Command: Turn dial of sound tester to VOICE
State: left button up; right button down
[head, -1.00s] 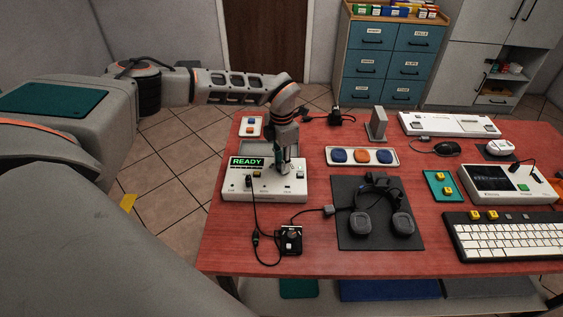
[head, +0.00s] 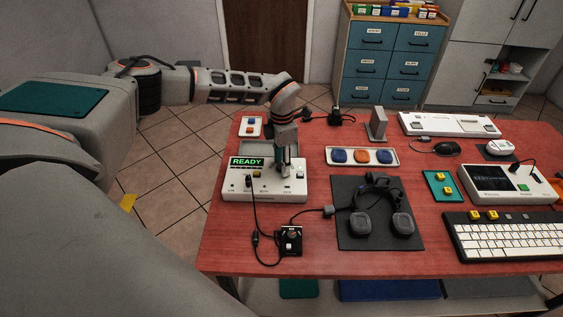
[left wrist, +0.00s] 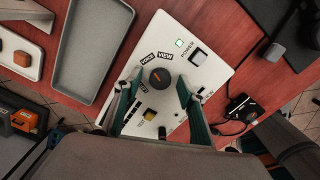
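The sound tester (head: 238,187) is a white box at the table's left with a green READY display. In the head view my gripper hides the dial. My left gripper (head: 285,172) points down over the tester's back right part. In the left wrist view the left gripper (left wrist: 160,77) is open, one finger on each side of the dial. I cannot tell whether the fingers touch it. My right gripper is not in view.
A small black device (head: 289,240) with a cable stands in front of the tester. Headphones (head: 381,215) lie on a dark mat (head: 350,240). A tray with coloured buttons (head: 393,163) is to the right. A grey tray (left wrist: 88,45) lies close beside the tester.

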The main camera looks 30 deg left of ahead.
pick_arm(q)
jog(key=shift+r, duration=0.1)
notch_tip(320, 180, up, 12)
dwell(0.7)
dwell(0.4)
